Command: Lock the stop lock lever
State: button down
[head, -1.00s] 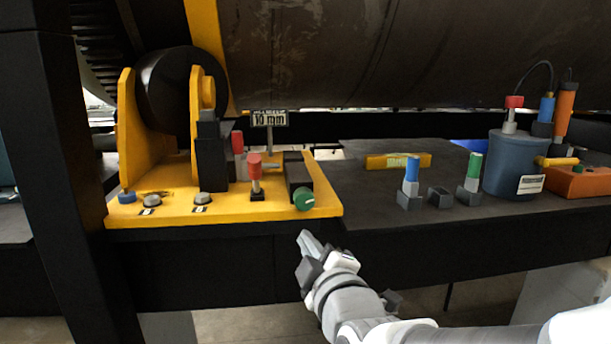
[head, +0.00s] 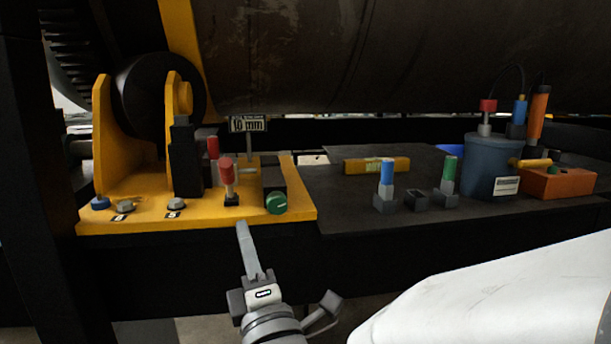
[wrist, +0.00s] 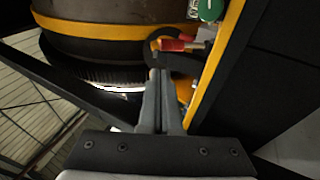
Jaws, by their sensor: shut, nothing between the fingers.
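A red-handled lever (head: 228,170) stands upright near the front of the yellow base plate, on a small black foot. It also shows in the wrist view (wrist: 180,44), just beyond the fingertips. A second red handle (head: 212,148) stands behind it. I see no label telling which one is the stop lock lever. A green round knob (head: 276,203) on a black block sits to the right. My gripper (head: 241,224) is shut and empty, its fingers pointing up at the plate's front edge, below the front red lever and apart from it.
The yellow plate (head: 150,216) also bears a roller bracket, a black post (head: 185,160) and small knobs. A "10 mm" sign (head: 248,125) stands behind. On the grey bench to the right are blue and green handles, a yellow level (head: 376,165) and a blue canister (head: 492,165).

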aim_at(226, 166)
jog(key=p+x, duration=0.3)
jog(key=x, duration=1.1)
jog(key=shift+w+r, duration=0.1)
